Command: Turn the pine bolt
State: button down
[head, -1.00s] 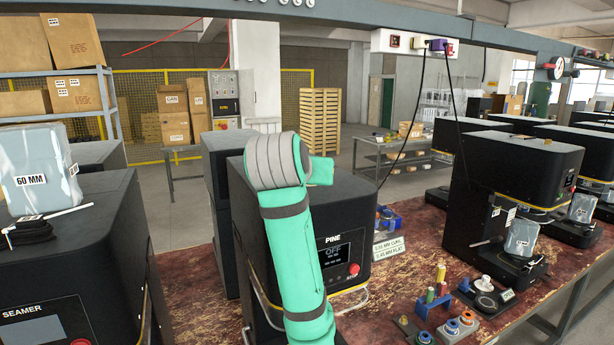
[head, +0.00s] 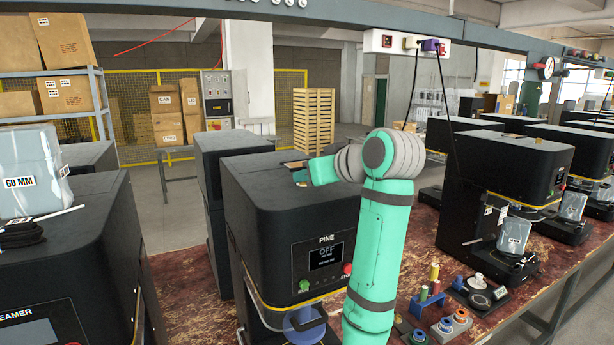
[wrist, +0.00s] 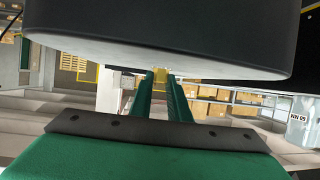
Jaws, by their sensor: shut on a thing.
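The PINE machine (head: 290,210) is a black seamer in the middle of the head view, and its screen (head: 326,255) reads OFF. My gripper (wrist: 162,82) shows in the wrist view as two green fingers close together, shut on a small yellow piece (wrist: 160,76) that I take to be the pine bolt. A black body with a pale grey face (wrist: 160,45) lies just above the fingers there and hides much around them. In the head view my green arm stands in front of the machine's right side, and the fingertips and bolt cannot be made out.
Another seamer (head: 60,260) with a 60 MM pouch (head: 30,170) on top stands at left. More seamers (head: 510,170) line the bench at right. Spools (head: 430,290) and small parts lie on the worn red bench (head: 190,290) near my arm.

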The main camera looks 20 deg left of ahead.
jog(key=shift+g, duration=0.3)
jog(key=c, duration=1.7)
grip_release()
jog(key=shift+o, duration=0.2)
jog(key=v, duration=1)
jog(key=shift+s+d, duration=0.15)
jog(key=shift+d, duration=0.2)
